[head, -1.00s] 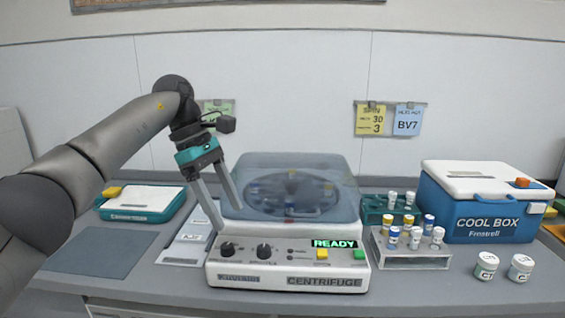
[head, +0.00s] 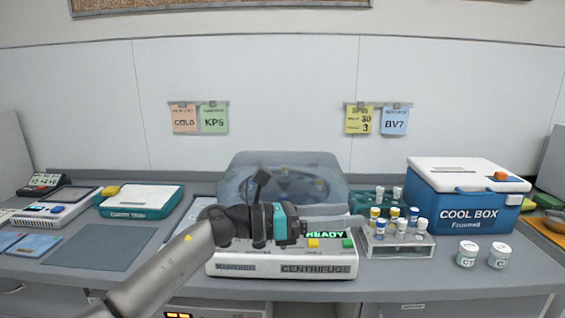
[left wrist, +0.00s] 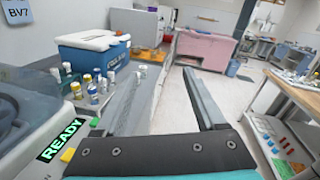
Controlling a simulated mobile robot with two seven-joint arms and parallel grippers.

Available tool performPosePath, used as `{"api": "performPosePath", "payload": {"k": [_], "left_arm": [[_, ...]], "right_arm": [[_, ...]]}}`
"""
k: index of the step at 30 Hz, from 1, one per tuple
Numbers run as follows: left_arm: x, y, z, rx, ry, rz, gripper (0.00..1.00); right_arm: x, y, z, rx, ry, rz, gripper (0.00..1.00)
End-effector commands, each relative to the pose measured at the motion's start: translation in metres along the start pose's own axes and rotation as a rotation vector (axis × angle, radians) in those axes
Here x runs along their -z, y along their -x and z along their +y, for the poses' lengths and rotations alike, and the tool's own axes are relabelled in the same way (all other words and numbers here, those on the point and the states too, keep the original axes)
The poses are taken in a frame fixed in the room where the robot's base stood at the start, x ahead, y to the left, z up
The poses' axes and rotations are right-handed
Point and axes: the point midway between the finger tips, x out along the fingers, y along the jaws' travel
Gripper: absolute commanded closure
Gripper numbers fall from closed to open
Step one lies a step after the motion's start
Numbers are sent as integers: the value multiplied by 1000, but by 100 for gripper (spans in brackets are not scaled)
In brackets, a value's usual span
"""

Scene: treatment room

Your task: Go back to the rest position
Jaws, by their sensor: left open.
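My left gripper (head: 335,225) is in front of the centrifuge (head: 283,269) in the head view, pointing right, and covers part of its control panel. Its two fingers also show in the left wrist view (left wrist: 165,100), spread apart with nothing between them. The centrifuge has a clear bluish lid, which is down, and its display reads READY. My right gripper is not in view.
A rack (head: 400,248) of capped tubes stands right of the centrifuge, close to the left fingertips. Behind it is a green rack (head: 362,200). The blue cool box (head: 465,215) and two white jars (head: 467,254) are farther right. A grey mat (head: 100,247) lies bare at left.

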Motion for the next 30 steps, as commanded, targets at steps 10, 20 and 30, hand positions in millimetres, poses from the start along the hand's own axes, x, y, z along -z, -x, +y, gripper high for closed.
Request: {"api": "performPosePath", "payload": {"k": [10, 20, 30], "left_arm": [[-16, 46, 22, -230, 699, -661, 28], [73, 153, 50, -526, 1435, -1203, 28], [234, 249, -16, -958, 2133, -1679, 28]], "right_arm": [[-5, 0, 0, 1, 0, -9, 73], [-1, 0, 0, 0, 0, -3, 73], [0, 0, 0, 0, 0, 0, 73]]}}
